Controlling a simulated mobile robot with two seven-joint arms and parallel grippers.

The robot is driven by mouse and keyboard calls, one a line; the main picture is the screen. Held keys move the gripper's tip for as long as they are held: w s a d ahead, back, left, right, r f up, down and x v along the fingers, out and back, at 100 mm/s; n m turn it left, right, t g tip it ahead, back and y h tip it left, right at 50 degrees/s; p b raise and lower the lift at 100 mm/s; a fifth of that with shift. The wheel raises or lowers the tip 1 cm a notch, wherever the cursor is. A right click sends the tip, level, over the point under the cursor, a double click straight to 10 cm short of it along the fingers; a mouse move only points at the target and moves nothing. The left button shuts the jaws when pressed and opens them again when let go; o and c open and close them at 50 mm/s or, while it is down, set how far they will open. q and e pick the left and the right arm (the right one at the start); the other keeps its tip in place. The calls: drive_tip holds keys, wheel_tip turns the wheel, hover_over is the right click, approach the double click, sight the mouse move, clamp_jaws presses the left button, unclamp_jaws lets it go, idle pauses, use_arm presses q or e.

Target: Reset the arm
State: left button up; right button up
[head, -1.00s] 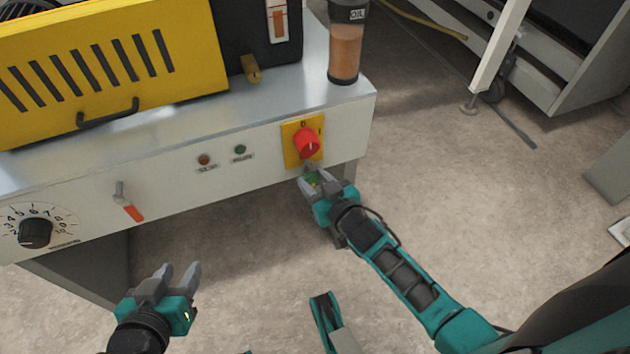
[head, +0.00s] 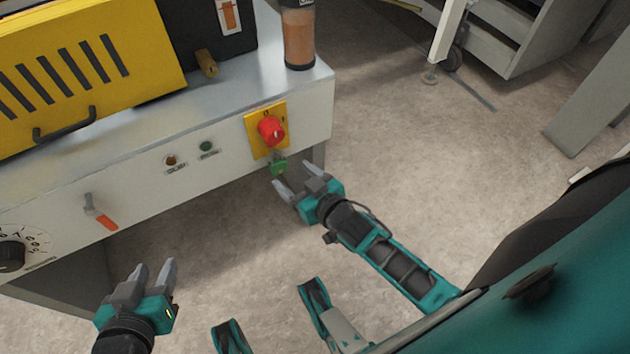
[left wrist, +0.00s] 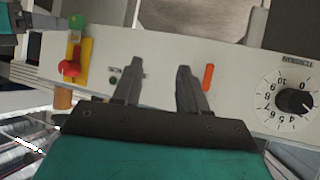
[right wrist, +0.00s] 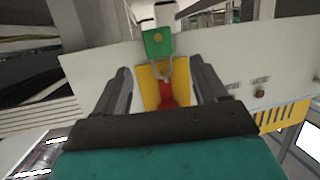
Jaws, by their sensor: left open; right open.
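My right gripper (head: 298,180) is open and empty, in front of the machine's lower right panel. It stands just below and right of the red rotary switch (head: 271,129) on its yellow plate (head: 253,145). A green padlock (head: 279,167) hangs under the switch, apart from the fingertips. In the right wrist view, the padlock (right wrist: 158,42) and its shackle show between the open fingers. My left gripper (head: 155,277) is open and empty at the lower left, away from the panel. The left wrist view shows its fingers (left wrist: 158,85) spread with nothing between them.
The panel carries an orange-tipped lever (head: 100,214), a black dial (head: 12,256) and two small buttons (head: 206,147). An oil bottle (head: 298,38) stands on the machine's top corner beside the yellow guard (head: 130,50).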

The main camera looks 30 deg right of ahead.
use_arm(q)
drive_tip(key=shift+s+a+r+p, duration=0.25)
drive_tip(key=shift+s+a+p, duration=0.25)
drive_tip(key=shift+p, duration=0.5)
use_arm(e)
drive_tip(key=v, duration=0.8)
drive_tip(key=shift+s, duration=0.2)
use_arm(q)
drive_tip(key=shift+w, duration=0.1)
use_arm(e)
drive_tip(key=shift+r, duration=0.15)
use_arm(q)
drive_tip(key=s+a+r+y+p, duration=0.1)
drive_tip(key=a+r+p, duration=0.2)
drive_tip(key=r+p, duration=0.8)
drive_tip(key=p, duration=0.4)
drive_tip(key=shift+s+r+p, duration=0.2)
drive_tip(key=shift+s+p, duration=0.05)
drive_tip(key=shift+p, duration=0.1)
use_arm(e)
drive_tip(key=s+r+g, duration=0.2)
drive_tip(key=r, duration=0.6)
drive_tip(key=s+r+g+h, duration=0.1)
drive_tip(key=s+r, duration=0.2)
drive_tip(key=r, duration=0.5)
drive_tip(key=shift+a+r+g, duration=0.25)
drive_tip(key=shift+r+g, duration=0.05)
drive_tip(key=shift+g, duration=0.1)
use_arm(q)
drive_tip(key=shift+s+d+f, duration=0.1)
